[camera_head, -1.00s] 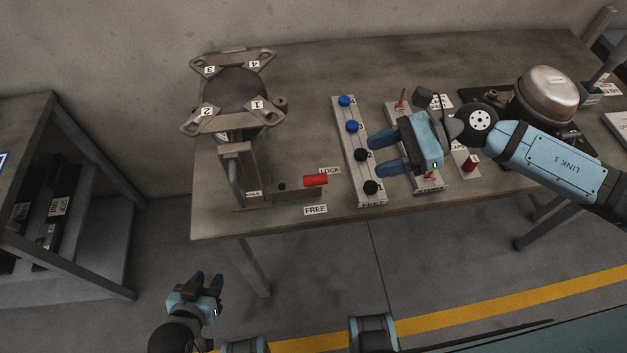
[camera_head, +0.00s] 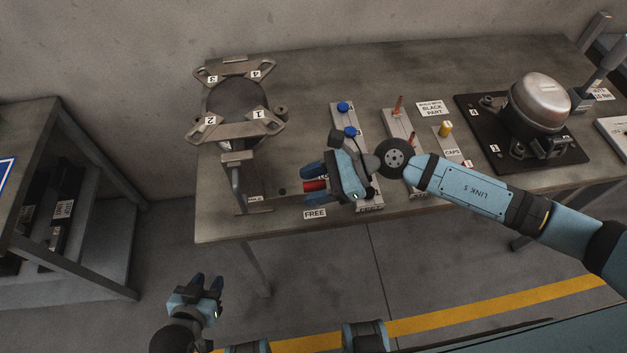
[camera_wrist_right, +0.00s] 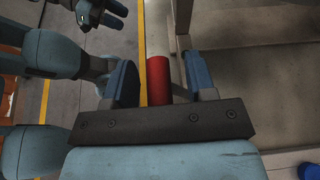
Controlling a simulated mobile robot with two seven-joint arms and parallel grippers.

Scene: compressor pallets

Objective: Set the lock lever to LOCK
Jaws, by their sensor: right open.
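The lock lever's red handle (camera_head: 315,185) sticks out to the right from the clamp stand (camera_head: 238,180) near the table's front edge. The FREE label (camera_head: 314,214) lies in front of it. The LOCK label is hidden behind my right gripper. My right gripper (camera_head: 312,183) is open, with its fingers on either side of the red handle. In the right wrist view the red handle (camera_wrist_right: 159,80) stands between the two fingers, with gaps showing on both sides. My left gripper (camera_head: 207,281) is open and empty, low in front of the table.
A compressor (camera_head: 540,100) sits on a black base at the right. A shelf (camera_head: 90,240) stands at the left.

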